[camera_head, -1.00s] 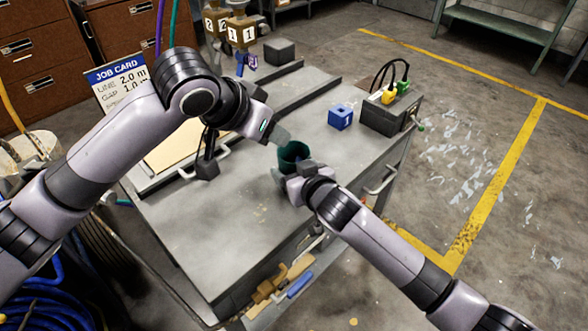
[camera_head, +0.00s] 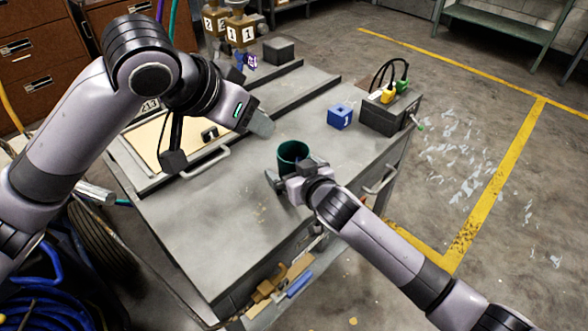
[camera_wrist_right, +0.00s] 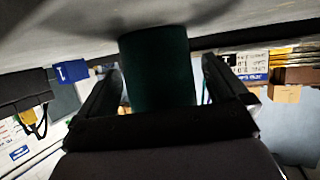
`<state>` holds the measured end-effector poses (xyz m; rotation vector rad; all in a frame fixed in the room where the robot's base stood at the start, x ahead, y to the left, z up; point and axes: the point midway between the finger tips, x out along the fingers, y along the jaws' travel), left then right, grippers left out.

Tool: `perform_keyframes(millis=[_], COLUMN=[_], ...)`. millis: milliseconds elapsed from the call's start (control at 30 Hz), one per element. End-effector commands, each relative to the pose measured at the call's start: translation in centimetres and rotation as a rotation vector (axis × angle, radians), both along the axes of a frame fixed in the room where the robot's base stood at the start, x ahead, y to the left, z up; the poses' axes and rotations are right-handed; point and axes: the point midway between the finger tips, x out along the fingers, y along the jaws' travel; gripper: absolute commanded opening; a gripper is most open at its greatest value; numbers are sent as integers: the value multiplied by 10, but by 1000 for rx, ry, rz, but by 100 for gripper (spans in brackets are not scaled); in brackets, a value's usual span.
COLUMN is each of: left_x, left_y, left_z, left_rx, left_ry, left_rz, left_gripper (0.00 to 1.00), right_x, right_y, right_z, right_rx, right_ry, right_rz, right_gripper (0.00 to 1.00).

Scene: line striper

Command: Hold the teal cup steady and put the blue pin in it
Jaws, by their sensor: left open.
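The teal cup (camera_head: 293,156) stands upright on the grey cart top, its open mouth facing up. My right gripper (camera_head: 291,174) is low at the cup's near side. In the right wrist view the cup (camera_wrist_right: 160,70) is between its two fingers; a narrow gap shows along the right-hand finger, and I cannot tell whether the pads touch the cup. My left gripper (camera_head: 260,122) is open, up and to the left of the cup, with nothing seen in it. I cannot make out the blue pin; the cup's inside is dark and mostly hidden.
A blue block (camera_head: 340,117) with a white mark stands behind the cup to the right, beside a grey box (camera_head: 390,114) with yellow and green plugs. A tan panel (camera_head: 170,142) lies on the left of the cart. The front-left cart top is clear.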

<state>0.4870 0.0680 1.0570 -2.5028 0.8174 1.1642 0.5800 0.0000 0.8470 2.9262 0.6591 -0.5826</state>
Motion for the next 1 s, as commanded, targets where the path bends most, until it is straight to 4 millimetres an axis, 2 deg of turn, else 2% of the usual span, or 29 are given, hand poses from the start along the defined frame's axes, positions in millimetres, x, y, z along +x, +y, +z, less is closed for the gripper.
perform_keyframes(millis=[267, 1000], left_x=[0, 0], left_y=[0, 0], left_z=[0, 0], left_rx=[0, 0], left_ry=[0, 0], left_rz=[0, 0], left_gripper=[46, 46], right_x=[-10, -90], right_y=[-5, -43], right_z=[4, 41], right_rx=[1, 0], right_ry=[-1, 0], right_rz=[0, 0], right_gripper=[100, 100])
